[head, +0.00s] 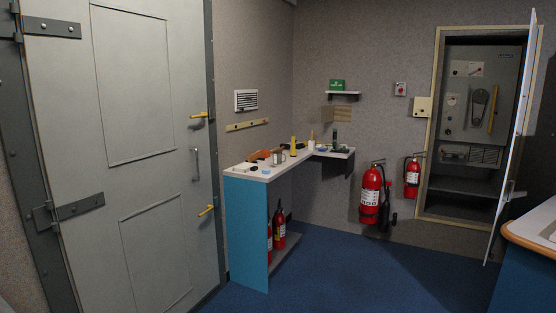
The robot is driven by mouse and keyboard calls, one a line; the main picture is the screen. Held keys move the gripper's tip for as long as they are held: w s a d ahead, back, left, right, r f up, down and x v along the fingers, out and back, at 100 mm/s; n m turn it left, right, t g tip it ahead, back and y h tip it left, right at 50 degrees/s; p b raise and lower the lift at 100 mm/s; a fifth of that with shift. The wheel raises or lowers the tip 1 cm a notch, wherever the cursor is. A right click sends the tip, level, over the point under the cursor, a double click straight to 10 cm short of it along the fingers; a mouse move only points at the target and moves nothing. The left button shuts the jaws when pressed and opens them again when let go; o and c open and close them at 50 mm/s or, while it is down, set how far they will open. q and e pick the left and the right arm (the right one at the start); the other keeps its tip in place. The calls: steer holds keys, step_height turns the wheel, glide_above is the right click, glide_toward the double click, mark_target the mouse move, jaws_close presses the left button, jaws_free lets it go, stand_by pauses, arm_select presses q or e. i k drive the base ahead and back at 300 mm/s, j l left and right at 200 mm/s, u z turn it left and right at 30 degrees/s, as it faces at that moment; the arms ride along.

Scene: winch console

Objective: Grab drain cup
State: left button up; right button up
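Neither of my grippers shows in the head view. A white-topped counter (262,177) with a blue end panel stands along the back wall, some way off, with several small objects on it. A small greyish cup-like object (276,159) stands on the counter top; it may be the drain cup, but it is too small to tell for sure. An orange item (259,155) lies behind it to the left. A yellow bottle-like object (293,145) stands to the right.
A large grey steel door (120,150) fills the left. Red fire extinguishers (371,193) (412,178) hang on the right wall beside an open cabinet (480,110). A blue-sided worktop (530,235) edges in at the right. The blue floor (330,270) between is clear.

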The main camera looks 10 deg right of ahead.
mark_target(277, 154)
steer(key=i+l+z, duration=0.2)
steer(key=i, duration=0.15)
steer(key=i+l+z, duration=0.2)
steer(key=i+z, duration=0.4)
steer(key=i, duration=1.95)
steer(key=i+u, duration=0.25)
steer(key=i, duration=0.15)
steer(key=i+l+u, duration=0.25)
steer(key=i, duration=0.15)
steer(key=i+l+u, duration=0.1)
steer(key=i+u, duration=0.15)
steer(key=i, duration=0.2)
steer(key=i+l+u, duration=0.2)
steer(key=i+l, duration=0.05)
steer(key=i, duration=0.1)
